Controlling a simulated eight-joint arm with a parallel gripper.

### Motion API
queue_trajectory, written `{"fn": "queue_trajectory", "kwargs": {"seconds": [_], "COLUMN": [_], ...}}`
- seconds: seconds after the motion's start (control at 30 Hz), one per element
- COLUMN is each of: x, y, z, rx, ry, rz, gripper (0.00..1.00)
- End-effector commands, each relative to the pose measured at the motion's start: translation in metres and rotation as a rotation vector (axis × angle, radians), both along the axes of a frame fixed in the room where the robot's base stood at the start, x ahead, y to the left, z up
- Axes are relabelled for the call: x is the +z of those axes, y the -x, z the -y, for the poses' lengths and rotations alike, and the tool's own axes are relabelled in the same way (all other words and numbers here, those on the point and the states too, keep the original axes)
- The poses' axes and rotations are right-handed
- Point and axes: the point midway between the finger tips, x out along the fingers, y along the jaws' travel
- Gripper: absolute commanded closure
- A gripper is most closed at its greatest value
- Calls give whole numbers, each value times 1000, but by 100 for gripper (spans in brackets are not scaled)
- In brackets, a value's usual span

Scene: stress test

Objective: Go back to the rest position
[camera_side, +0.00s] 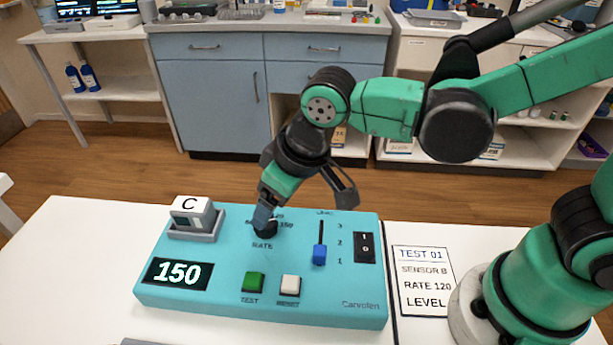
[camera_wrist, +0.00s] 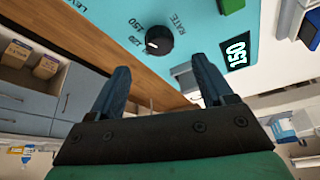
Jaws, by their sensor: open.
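My gripper (camera_side: 306,204) is open and empty above the turquoise panel (camera_side: 215,283). In the side view one finger overlaps the black RATE knob (camera_side: 265,229); the other is out to the right, above the panel. In the wrist view the gripper (camera_wrist: 161,73) has its fingers apart, and the RATE knob (camera_wrist: 159,41) shows beyond the tips, with nothing between the fingers. I cannot tell whether a finger touches the knob. The display (camera_side: 178,273) reads 150, and it also shows in the wrist view (camera_wrist: 237,52).
The panel has a grey block marked C (camera_side: 192,212) in a holder, a green TEST button (camera_side: 253,281), a white RESET button (camera_side: 290,285), a blue slider (camera_side: 319,254) near 1 and a rocker switch (camera_side: 365,248). A card (camera_side: 423,281) lies at right. Cabinets (camera_side: 212,100) stand behind.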

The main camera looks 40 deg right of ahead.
Motion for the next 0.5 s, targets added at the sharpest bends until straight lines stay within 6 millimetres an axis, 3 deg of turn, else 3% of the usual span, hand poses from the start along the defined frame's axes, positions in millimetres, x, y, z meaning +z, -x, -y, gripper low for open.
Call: {"fn": "queue_trajectory", "kwargs": {"seconds": [0.27,0.37,0.5], "x": [3,12,26], "y": [-1,-1,4], "z": [9,33,83], "rx": [-19,-76,-190], "ry": [-5,-19,-38], "rz": [8,36,102], "gripper": [26,26,26]}}
